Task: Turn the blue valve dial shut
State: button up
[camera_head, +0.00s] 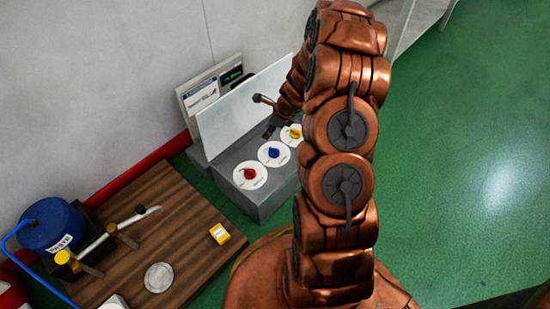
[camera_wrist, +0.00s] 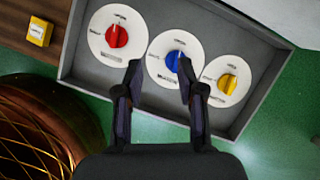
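The blue valve dial (camera_head: 273,153) is the middle of three dials on a grey box. It has a blue knob on a white round plate. In the wrist view the blue dial (camera_wrist: 173,61) shows between my two fingers, closer to the right fingertip, which overlaps its edge. My gripper (camera_wrist: 160,66) is open, with its fingers apart. I cannot tell how far the fingertips are above the plate, or whether one touches the knob. In the head view my arm hides most of the gripper.
The red dial (camera_wrist: 117,36) and yellow dial (camera_wrist: 228,84) sit on either side. A light panel (camera_head: 240,105) stands behind the box (camera_head: 262,202). A wooden board (camera_head: 190,245) holds a yellow block (camera_head: 220,233) and a blue container (camera_head: 52,226). Green floor (camera_head: 470,120) is open at right.

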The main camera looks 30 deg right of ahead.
aim_at(274, 150)
jog(key=d+f+m+b, duration=0.1)
jog(key=f+b, duration=0.1)
jog(key=f, duration=0.3)
jog(key=w+d+f+m+b, duration=0.1)
jog(key=f+b, duration=0.1)
jog(key=f, duration=0.3)
jog(key=d+f+m+b, duration=0.1)
jog(key=f+b, duration=0.1)
jog(key=f, duration=0.3)
jog(key=shift+w+d+f+h, duration=0.2)
jog(key=shift+w+d+h, duration=0.1)
jog(key=shift+w+h, duration=0.1)
grip_shut()
jog(key=shift+r, duration=0.1)
